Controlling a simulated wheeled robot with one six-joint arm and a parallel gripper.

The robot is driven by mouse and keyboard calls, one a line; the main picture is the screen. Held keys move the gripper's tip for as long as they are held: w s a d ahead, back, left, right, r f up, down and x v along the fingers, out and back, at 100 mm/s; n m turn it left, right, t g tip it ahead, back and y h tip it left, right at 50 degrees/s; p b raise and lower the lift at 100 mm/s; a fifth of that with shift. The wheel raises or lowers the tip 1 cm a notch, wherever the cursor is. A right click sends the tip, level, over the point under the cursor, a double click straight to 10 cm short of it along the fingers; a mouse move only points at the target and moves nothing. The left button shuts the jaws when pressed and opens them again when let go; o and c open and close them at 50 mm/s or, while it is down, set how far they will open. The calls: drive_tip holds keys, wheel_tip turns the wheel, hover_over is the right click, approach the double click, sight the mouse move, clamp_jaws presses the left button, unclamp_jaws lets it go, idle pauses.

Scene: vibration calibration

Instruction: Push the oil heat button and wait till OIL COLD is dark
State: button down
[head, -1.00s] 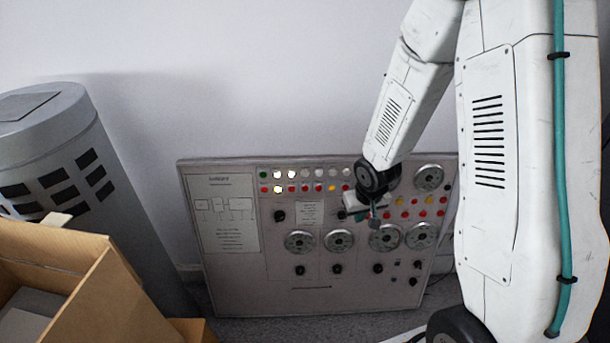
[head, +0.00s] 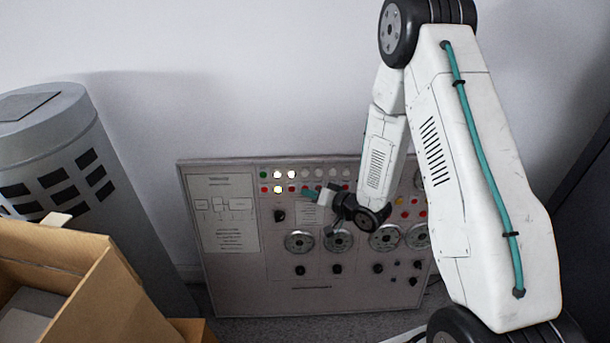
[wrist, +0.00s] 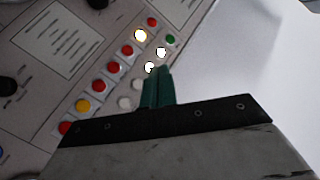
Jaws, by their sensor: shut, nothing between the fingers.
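A grey control panel (head: 228,272) leans against the wall in the head view. Its top row has a green button (head: 263,174), two white lit lamps (head: 277,174) and several unlit pale ones. The row below has red buttons (head: 264,189) and one lit yellowish lamp (head: 278,189). My gripper (head: 309,194) is shut and empty, its teal fingers in front of the panel's upper middle. In the wrist view the fingertips (wrist: 157,70) are close to the lit lamp (wrist: 150,67); contact cannot be told. Lamp and button labels are unreadable, so oil heat and OIL COLD cannot be identified.
Round dials (head: 299,242) and black knobs (head: 300,270) fill the panel's lower part. A grey cylinder (head: 50,125) and an open cardboard box (head: 105,290) stand at the left. The wall space above the panel is clear.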

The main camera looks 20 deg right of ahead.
sight(305, 174)
drive_tip(key=w+d+f, duration=0.1)
drive_tip(key=w+d, duration=0.1)
drive_tip(key=w, duration=0.6)
drive_tip(key=shift+w+f, duration=0.2)
drive_tip(key=shift+f, duration=0.2)
drive_tip(key=shift+w+d, duration=0.1)
idle(1.9)
drive_tip(key=shift+w+d, duration=0.1)
drive_tip(key=shift+w, duration=0.15)
drive_tip(key=shift+w+d+f, duration=0.1)
drive_tip(key=shift+w+f, duration=0.05)
drive_tip(key=shift+w, duration=0.25)
idle(0.6)
drive_tip(key=shift+s+a+r, duration=0.2)
drive_tip(key=shift+s, duration=0.55)
drive_tip(key=shift+s, duration=0.15)
